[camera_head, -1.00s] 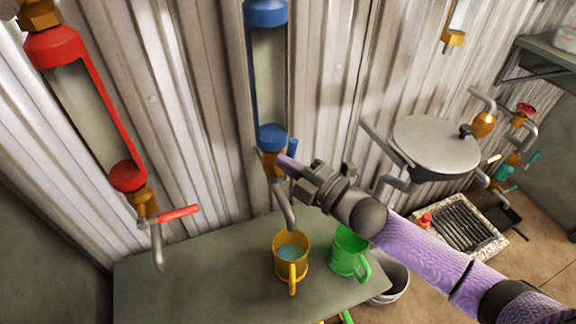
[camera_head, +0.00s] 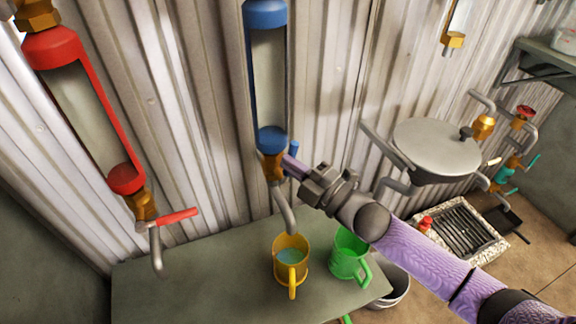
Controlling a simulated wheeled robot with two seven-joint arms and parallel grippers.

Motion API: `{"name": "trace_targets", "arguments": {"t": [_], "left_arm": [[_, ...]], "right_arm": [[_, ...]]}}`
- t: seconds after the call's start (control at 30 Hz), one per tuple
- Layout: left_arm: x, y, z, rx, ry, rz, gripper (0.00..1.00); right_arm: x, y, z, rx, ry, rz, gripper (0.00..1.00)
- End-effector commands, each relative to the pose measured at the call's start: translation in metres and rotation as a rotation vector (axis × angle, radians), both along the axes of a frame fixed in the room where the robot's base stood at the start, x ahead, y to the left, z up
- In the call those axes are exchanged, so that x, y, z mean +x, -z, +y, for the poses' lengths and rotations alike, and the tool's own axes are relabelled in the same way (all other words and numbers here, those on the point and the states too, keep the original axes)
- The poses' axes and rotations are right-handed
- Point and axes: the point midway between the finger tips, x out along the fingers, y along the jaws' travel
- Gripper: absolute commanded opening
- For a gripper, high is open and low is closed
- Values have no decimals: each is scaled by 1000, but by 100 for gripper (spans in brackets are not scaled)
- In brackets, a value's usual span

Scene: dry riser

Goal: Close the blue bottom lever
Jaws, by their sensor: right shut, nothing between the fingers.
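The blue cylinder (camera_head: 271,138) hangs on the corrugated wall, with a brass valve (camera_head: 272,167) and a grey spout (camera_head: 285,212) below it. The blue bottom lever (camera_head: 293,150) sits beside the brass valve, and only its upper part shows. My right gripper (camera_head: 290,164) is shut and empty, its purple fingertips right at the valve and lever. I cannot tell whether the fingertips touch the lever. The rest of the lever is hidden behind the fingers. My left gripper is not in view.
A yellow mug (camera_head: 291,262) with bluish liquid stands under the spout on the green table (camera_head: 190,285), next to a green mug (camera_head: 347,258). A red cylinder (camera_head: 84,110) with a red lever (camera_head: 177,217) is at left. A round grey lid (camera_head: 437,147) is at right.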

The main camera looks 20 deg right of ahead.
Motion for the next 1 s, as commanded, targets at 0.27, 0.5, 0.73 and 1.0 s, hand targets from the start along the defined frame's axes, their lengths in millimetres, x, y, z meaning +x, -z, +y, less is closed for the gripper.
{"name": "trace_targets", "arguments": {"t": [0.27, 0.5, 0.73, 1.0], "left_arm": [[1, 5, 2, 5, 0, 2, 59], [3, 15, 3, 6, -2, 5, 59], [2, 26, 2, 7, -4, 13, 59], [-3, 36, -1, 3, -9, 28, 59]], "right_arm": [[0, 3, -7, 96, 2, 5, 0], [1, 9, -19, 278, 3, 12, 0], [1, 16, -33, 499, 3, 19, 0], [2, 28, -46, 755, 2, 28, 0]]}}
